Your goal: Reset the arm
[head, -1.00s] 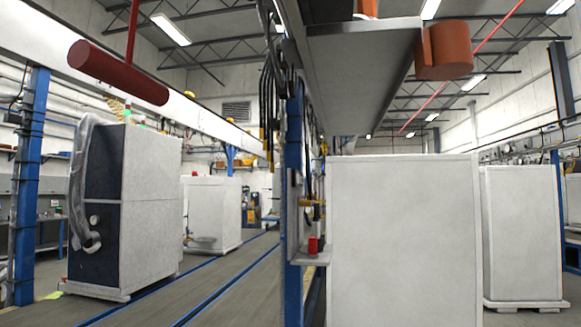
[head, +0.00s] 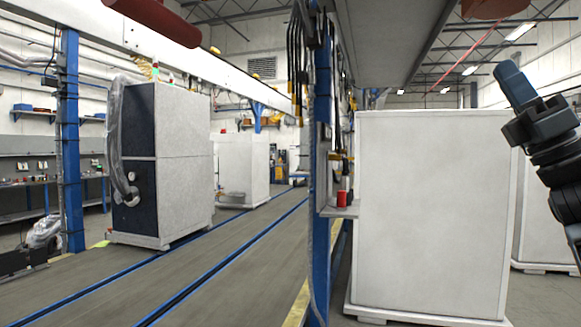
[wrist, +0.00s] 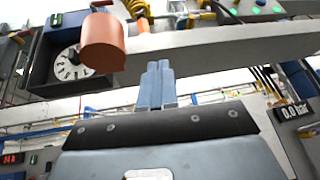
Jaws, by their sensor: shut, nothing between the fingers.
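My gripper (wrist: 157,85) shows in the wrist view, its two grey-blue fingers together and pointing up. Nothing is between the fingers. The dark wide mount of the gripper fills the lower middle of that view. In the head view, part of my dark arm (head: 545,130) stands at the right edge, in front of white cabinets. It slants up and to the left, and its upper end is bluish. Its lower part is cut off by the picture edge.
A large white cabinet (head: 430,215) stands close, right of a blue post (head: 321,130). A red can (head: 342,199) sits on a small shelf. Floor tracks (head: 215,265) are clear at left. In the wrist view, an orange cylinder (wrist: 104,43) hangs near a dial (wrist: 70,64).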

